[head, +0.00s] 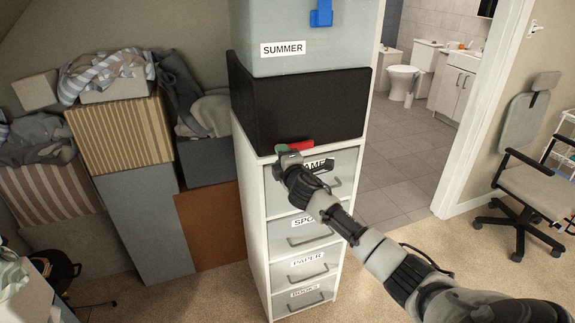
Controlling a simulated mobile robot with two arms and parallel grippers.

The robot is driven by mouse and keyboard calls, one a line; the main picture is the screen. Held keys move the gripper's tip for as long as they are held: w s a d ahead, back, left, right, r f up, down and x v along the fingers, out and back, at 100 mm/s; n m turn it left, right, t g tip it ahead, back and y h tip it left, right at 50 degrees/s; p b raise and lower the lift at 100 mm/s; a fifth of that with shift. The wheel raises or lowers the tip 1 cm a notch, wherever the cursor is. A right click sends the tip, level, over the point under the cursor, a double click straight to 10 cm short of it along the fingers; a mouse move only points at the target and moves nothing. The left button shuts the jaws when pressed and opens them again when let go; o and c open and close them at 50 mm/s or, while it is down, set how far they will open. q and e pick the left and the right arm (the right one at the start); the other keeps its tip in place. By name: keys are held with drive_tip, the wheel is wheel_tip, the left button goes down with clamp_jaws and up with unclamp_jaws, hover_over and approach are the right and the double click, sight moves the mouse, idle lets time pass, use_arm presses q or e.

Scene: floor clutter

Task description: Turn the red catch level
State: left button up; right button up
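The red catch (301,146) is a small bar at the top front of the white drawer cabinet (254,210), just below the black box. It looks close to sideways, rising slightly to the right; a green patch (282,148) shows at its left end. My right gripper (287,156) is at the catch's left end, just below the green patch and in front of the top drawer. The fingers are small and partly hidden, so I cannot tell whether they touch or grip the catch. My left gripper is not in view.
A black box (300,105) and a pale bin labelled SUMMER (335,52) with a blue clip (321,13) are stacked on the cabinet. Boxes and clothes crowd the left. An office chair (535,180) stands right. Carpet is open at lower right, beside the bathroom doorway.

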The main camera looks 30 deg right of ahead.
drive_tip(key=b+v, duration=0.1)
drive_tip(key=v, duration=0.9)
drive_tip(key=shift+s, duration=0.15)
drive_tip(key=shift+a, duration=0.15)
